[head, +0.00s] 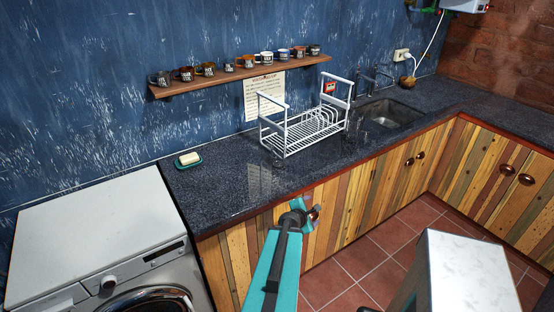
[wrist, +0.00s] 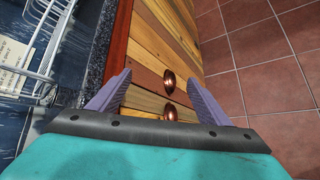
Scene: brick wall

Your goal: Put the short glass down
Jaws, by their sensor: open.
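My gripper (head: 311,212) is in front of the wooden cabinet, just below the front edge of the counter. In the wrist view, the fingers of my gripper (wrist: 158,88) are spread apart with nothing held between them. Copper knobs (wrist: 169,77) of the cabinet show beyond the gap. I cannot clearly make out a short glass. A small, faint, glassy shape (head: 277,160) stands on the dark counter (head: 230,185) by the rack's near left corner, too small to identify for certain.
A white dish rack (head: 300,132) stands on the counter, left of the sink (head: 390,113). A soap dish (head: 188,160) lies at the counter's left. Several mugs line the wall shelf (head: 240,77). A washing machine (head: 95,235) is at left. The counter's front left is clear.

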